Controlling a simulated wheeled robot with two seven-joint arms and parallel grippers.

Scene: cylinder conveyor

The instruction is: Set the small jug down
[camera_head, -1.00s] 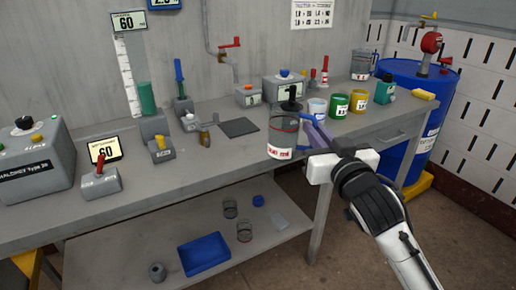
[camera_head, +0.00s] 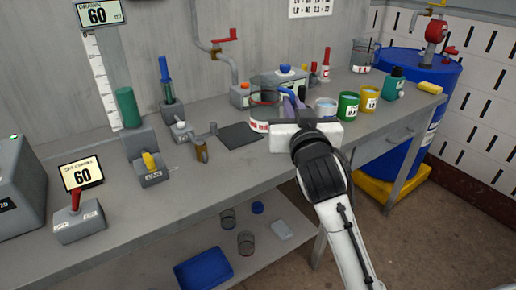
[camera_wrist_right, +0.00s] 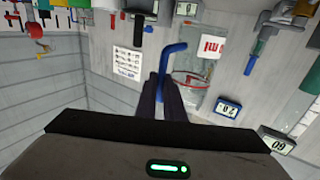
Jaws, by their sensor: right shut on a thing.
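The small jug (camera_head: 259,108) is a clear glass vessel with a red line near the rim and a white label with red print. My right gripper (camera_head: 291,104) is shut on its blue handle, which shows between the dark fingers in the wrist view (camera_wrist_right: 168,68). In the head view the jug is upright just right of the dark square pad (camera_head: 237,137) on the workbench. My gripper hides part of its lower right side, and I cannot tell whether its base touches the bench. My left gripper is out of view.
White, green (camera_head: 347,106) and yellow (camera_head: 368,98) cups stand just right of my gripper. A grey box with a blue knob (camera_head: 286,69) is behind the jug. A brown-handled valve (camera_head: 201,150) stands left of the pad. The front strip of the bench (camera_head: 225,182) is clear.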

